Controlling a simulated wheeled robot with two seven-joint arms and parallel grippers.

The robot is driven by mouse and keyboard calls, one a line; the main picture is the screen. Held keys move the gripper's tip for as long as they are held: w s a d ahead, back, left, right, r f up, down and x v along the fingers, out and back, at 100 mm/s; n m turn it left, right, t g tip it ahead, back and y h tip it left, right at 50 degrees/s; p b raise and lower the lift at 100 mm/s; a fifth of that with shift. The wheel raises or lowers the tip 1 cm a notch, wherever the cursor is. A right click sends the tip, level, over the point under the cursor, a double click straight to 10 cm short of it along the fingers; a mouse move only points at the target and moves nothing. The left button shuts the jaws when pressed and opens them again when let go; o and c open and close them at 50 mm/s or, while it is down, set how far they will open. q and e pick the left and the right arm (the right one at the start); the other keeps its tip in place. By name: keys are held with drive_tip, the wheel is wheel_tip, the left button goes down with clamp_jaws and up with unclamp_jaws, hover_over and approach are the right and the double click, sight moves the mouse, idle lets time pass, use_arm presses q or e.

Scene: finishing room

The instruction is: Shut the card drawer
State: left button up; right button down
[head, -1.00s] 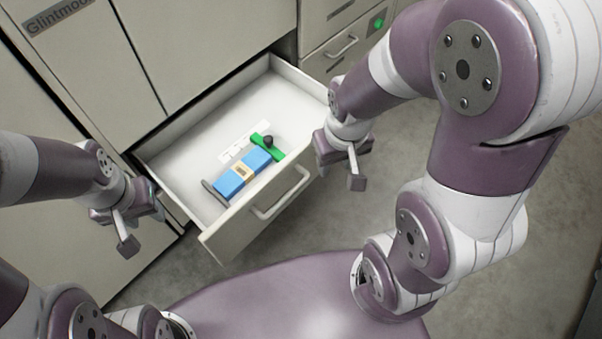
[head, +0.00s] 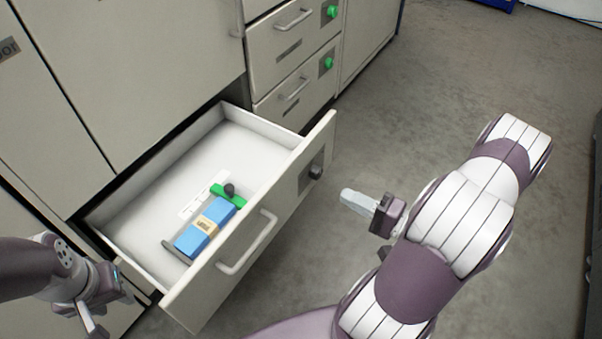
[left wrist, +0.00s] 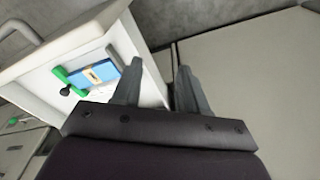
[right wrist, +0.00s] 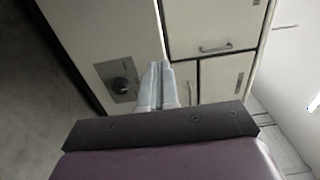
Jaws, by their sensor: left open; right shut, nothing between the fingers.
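The card drawer (head: 248,262) stands pulled out of the cabinet, with a bar handle (head: 250,243) and a dark knob (head: 316,171) on its front. Inside lie a blue banded pack (head: 208,230), a green piece with a black knob (head: 229,192), a white card (head: 200,197) and a dark bar. My right gripper (head: 346,196) is shut and empty, in front of the drawer's knob end and apart from it. The right wrist view shows the knob (right wrist: 123,88) left of its fingertips (right wrist: 158,65). My left gripper (head: 106,308) is open and empty beside the drawer's left side; the left wrist view (left wrist: 160,68) shows the drawer close by.
Closed drawers with green knobs (head: 328,64) stand right of the open drawer. Tall cabinet doors (head: 130,60) are behind and to the left. The grey floor (head: 440,90) to the right is clear.

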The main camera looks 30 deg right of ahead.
sight(289, 167)
drive_tip(key=b+x, duration=0.2)
drive_tip(key=x, duration=0.4)
drive_tip(key=b+x, duration=0.2)
drive_tip(key=x, duration=0.4)
drive_tip(key=shift+w+a+f, duration=0.15)
drive_tip(key=shift+w+f, duration=0.05)
drive_tip(key=shift+w, duration=0.05)
drive_tip(key=shift+w+a+r+b, duration=0.1)
drive_tip(key=shift+w+a+b, duration=0.1)
drive_tip(key=shift+w+b, duration=0.2)
use_arm(q)
wheel_tip(289, 167, down, 5)
drive_tip(key=shift+r, duration=0.1)
use_arm(e)
drive_tip(key=shift+r, duration=0.1)
